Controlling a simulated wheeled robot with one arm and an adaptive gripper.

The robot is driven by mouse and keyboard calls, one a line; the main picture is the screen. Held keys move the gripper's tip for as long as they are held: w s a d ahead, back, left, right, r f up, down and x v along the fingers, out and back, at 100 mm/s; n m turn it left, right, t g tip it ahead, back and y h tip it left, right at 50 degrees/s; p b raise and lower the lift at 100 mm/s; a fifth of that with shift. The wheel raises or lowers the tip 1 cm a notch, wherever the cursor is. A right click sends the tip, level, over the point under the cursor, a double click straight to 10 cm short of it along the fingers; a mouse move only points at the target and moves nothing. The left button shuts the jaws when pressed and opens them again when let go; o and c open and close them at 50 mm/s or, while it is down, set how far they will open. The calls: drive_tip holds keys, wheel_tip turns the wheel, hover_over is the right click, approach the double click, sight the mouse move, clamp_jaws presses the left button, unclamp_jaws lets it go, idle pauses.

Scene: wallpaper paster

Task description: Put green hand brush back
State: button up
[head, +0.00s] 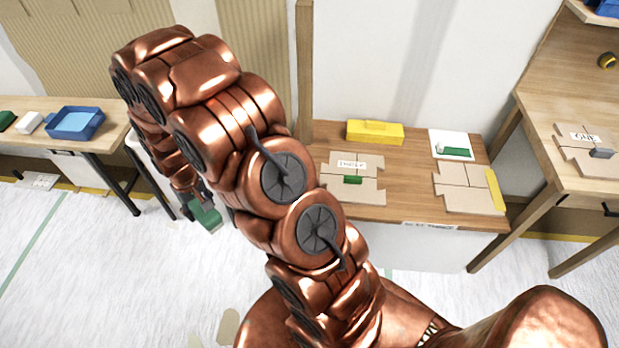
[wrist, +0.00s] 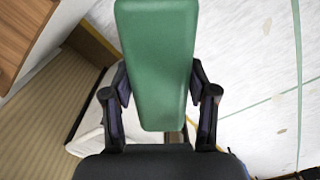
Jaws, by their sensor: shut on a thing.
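My gripper (head: 190,200) is shut on the green hand brush (head: 207,216) and holds it over the floor, between the left table and the middle table. In the wrist view the brush (wrist: 157,50) is a broad green block. It sits between my two dark fingers (wrist: 159,92) and points away from the palm. Its bristles cannot be made out. My copper arm hides part of the middle of the head view.
The left table (head: 95,133) holds a blue tray (head: 75,123), a white block (head: 31,123) and a green item (head: 8,120). Another table (head: 540,110) stands right.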

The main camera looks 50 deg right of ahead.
drive_tip(key=s+d+f+m+b, duration=0.3)
drive_tip(key=s+d+b, duration=0.3)
drive_tip(key=d, duration=0.4)
drive_tip(key=s+d+f+m+b, duration=0.4)
drive_tip(key=s+d+f+b, duration=0.2)
drive_tip(key=d, duration=0.5)
drive_tip(key=s+d+f+m+b, duration=0.3)
drive_tip(key=s+d+b, duration=0.3)
drive_tip(key=d, duration=0.4)
drive_tip(key=shift+d+f+m+b, duration=0.3)
drive_tip(key=shift+f+m+b, duration=0.1)
drive_tip(key=shift+f+b, duration=0.25)
drive_tip(key=w+d, duration=0.1)
drive_tip(key=w, duration=0.4)
drive_tip(key=w+d+f, duration=0.1)
drive_tip(key=w+d, duration=0.1)
drive_tip(key=w, duration=0.3)
drive_tip(key=w+d, duration=0.2)
drive_tip(key=w, duration=0.3)
drive_tip(key=shift+d+f, duration=0.2)
drive_tip(key=shift+f+b, duration=0.3)
drive_tip(key=shift+f, duration=1.3)
drive_tip(key=shift+f, duration=0.15)
drive_tip(key=o, duration=1.2)
